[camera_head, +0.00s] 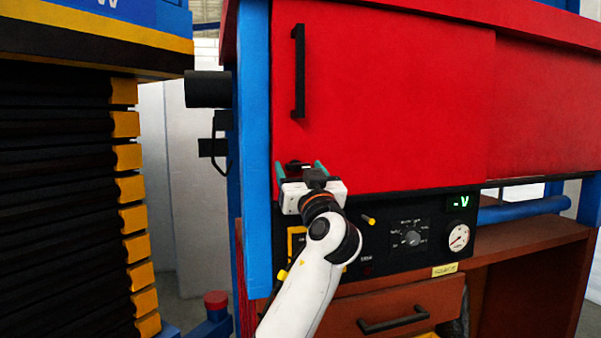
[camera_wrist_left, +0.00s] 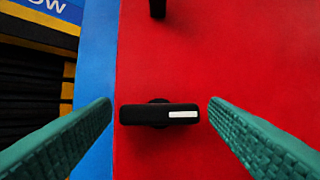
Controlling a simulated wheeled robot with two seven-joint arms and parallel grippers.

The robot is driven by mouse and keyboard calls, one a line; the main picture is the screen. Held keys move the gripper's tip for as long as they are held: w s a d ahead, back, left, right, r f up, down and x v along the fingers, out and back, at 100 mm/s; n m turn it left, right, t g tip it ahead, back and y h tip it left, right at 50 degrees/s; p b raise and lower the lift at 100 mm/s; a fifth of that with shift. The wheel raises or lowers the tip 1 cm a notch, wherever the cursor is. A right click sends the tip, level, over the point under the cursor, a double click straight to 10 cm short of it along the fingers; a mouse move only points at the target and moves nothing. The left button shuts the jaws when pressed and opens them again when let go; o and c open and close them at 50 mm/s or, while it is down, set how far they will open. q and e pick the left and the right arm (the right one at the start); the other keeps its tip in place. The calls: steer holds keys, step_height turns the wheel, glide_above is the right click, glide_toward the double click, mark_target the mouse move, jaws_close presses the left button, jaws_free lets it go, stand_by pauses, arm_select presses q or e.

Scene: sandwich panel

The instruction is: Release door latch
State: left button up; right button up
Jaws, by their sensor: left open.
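The red door (camera_head: 385,90) has a black vertical handle (camera_head: 298,70) near its left edge. The door latch (camera_wrist_left: 160,114) is a black horizontal bar with a white mark at its right end, low on the red door near the blue frame post. In the head view the latch (camera_head: 294,164) is partly hidden by my gripper. My left gripper (camera_head: 300,168) is open in front of it. In the left wrist view its green fingers (camera_wrist_left: 160,110) stand either side of the latch, apart from both ends. My right gripper is not in view.
A black control panel (camera_head: 380,240) with a dial, gauge and yellow lever lies below the door. A brown drawer (camera_head: 400,308) is beneath it. A blue post (camera_head: 256,140) borders the door at left. A black-and-yellow stack (camera_head: 65,200) stands further left.

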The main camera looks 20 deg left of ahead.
arm_select(q)
steer(key=b+v, duration=0.4)
steer(key=v, duration=0.8)
steer(key=shift+f, duration=0.1)
